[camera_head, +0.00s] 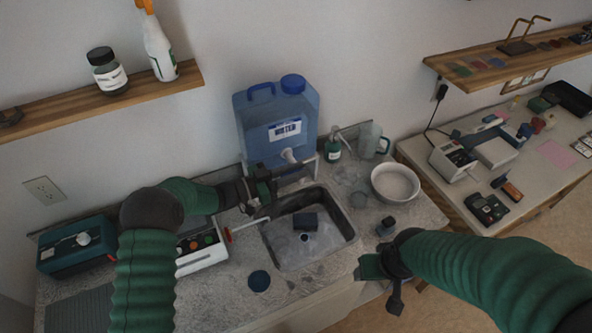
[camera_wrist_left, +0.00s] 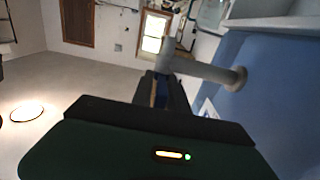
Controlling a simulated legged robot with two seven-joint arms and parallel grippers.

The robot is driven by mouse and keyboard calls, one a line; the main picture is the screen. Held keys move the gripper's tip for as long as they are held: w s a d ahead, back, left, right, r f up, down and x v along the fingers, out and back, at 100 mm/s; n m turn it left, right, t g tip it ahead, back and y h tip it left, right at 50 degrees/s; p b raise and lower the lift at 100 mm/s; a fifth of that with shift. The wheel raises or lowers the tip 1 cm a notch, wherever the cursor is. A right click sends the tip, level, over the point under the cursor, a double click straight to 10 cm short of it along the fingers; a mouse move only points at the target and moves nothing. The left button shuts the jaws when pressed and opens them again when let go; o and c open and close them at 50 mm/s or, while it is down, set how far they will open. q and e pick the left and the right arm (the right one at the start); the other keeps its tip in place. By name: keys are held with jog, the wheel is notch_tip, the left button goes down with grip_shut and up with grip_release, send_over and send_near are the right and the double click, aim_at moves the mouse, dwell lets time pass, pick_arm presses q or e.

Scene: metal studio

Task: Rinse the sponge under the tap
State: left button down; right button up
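A blue water container (camera_head: 277,124) stands behind the sink (camera_head: 341,216). Its pale tap (camera_head: 290,156) points out over the basin. A dark blue block (camera_head: 305,221), which looks like the sponge, lies in the basin. My left gripper (camera_head: 264,187) is at the sink's back left edge, just left of the tap and above the basin. In the left wrist view the pale tap (camera_wrist_left: 205,69) runs close past the fingers (camera_wrist_left: 162,90). Whether anything is between them is unclear. My right gripper (camera_head: 383,272) is at the sink's front right, apart from the block; its finger gap is not clear.
A white bowl (camera_head: 396,183), a soap bottle (camera_head: 333,148) and a mug (camera_head: 371,140) stand right of the container. A small dark item (camera_head: 386,226) is on the right counter. A white box with coloured buttons (camera_head: 203,250) and a teal box (camera_head: 76,245) stand left.

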pick_arm(q)
jog(key=shift+w+a, duration=0.1)
jog(key=shift+a, duration=0.15)
jog(key=shift+d, duration=0.25)
jog(key=shift+n+t+y, duration=0.3)
jog(key=shift+n+t, duration=0.2)
jog(key=shift+t, duration=0.2)
jog(key=shift+s+n+t, duration=0.2)
jog(key=shift+n+t, duration=0.1)
jog(key=shift+s+d+n+t+y, duration=0.1)
jog(key=shift+n+t+y, duration=0.55)
jog(key=shift+t, duration=0.25)
jog(key=n+t+y+b, duration=0.1)
jog(key=t+y, duration=0.1)
jog(key=n+t+y+b, duration=0.1)
jog(key=n+t+y, duration=0.1)
jog(key=shift+s+d+n, duration=0.15)
jog(key=shift+n, duration=0.1)
